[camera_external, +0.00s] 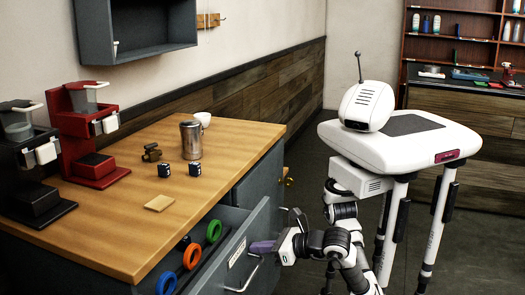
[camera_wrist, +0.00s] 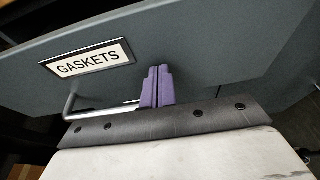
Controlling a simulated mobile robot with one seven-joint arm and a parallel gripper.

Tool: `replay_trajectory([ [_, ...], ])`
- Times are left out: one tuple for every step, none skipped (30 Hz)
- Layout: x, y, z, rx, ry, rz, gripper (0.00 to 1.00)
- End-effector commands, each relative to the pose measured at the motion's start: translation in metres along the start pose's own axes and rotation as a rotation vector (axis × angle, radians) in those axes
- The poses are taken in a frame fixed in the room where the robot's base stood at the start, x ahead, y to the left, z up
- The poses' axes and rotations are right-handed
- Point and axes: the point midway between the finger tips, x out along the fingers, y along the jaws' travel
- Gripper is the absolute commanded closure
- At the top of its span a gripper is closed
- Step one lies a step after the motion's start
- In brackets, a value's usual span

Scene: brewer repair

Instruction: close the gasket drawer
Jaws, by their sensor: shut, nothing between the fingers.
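The gasket drawer (camera_external: 262,232) is pulled out from the grey counter, and its open top shows colored rings inside. Its grey front fills much of the wrist view (camera_wrist: 215,55), with a white "GASKETS" label (camera_wrist: 88,60) and a metal bar handle (camera_wrist: 70,103). The handle also shows in the external view (camera_external: 243,279). My gripper (camera_external: 262,247) has purple fingers, which are shut together and empty. In the wrist view the fingers (camera_wrist: 157,87) are in front of the drawer front, right of the label and by the handle's right end. I cannot tell whether they touch the front.
A green ring (camera_external: 214,231), an orange ring (camera_external: 193,256) and a blue ring (camera_external: 166,284) stand in the drawer. The wooden countertop (camera_external: 120,225) holds a metal canister (camera_external: 191,140), small dark blocks (camera_external: 164,170) and a red brewer (camera_external: 88,130). Floor is clear behind my body.

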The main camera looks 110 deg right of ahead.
Motion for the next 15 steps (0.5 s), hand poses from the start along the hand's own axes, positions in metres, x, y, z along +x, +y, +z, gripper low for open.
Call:
replay_trajectory([
  [0.015,-0.001,0.004,0.004,0.003,-0.006,1.0],
  [0.022,-0.001,0.006,0.004,0.002,-0.005,1.0],
  [0.031,-0.001,0.009,0.003,0.003,-0.004,1.0],
  [0.038,-0.001,0.011,0.003,0.002,-0.005,1.0],
  [0.044,-0.001,0.014,0.003,0.002,-0.004,1.0],
  [0.052,-0.001,0.016,0.003,0.002,-0.003,1.0],
  [0.058,-0.001,0.018,0.003,0.002,-0.004,1.0],
  [0.064,-0.001,0.02,0.003,0.002,-0.004,1.0],
  [0.07,-0.001,0.022,0.002,0.001,-0.003,1.0],
  [0.075,-0.001,0.024,0.001,0.001,-0.002,1.0],
  [0.08,-0.001,0.025,0.001,0.002,-0.003,1.0],
  [0.085,-0.001,0.027,0.001,0.001,-0.003,1.0],
  [0.088,-0.001,0.028,0.001,0.001,-0.002,1.0],
  [0.091,0.0,0.029,0.001,0.001,-0.001,1.0],
  [0.095,0.0,0.03,0.001,0.001,-0.001,1.0],
])
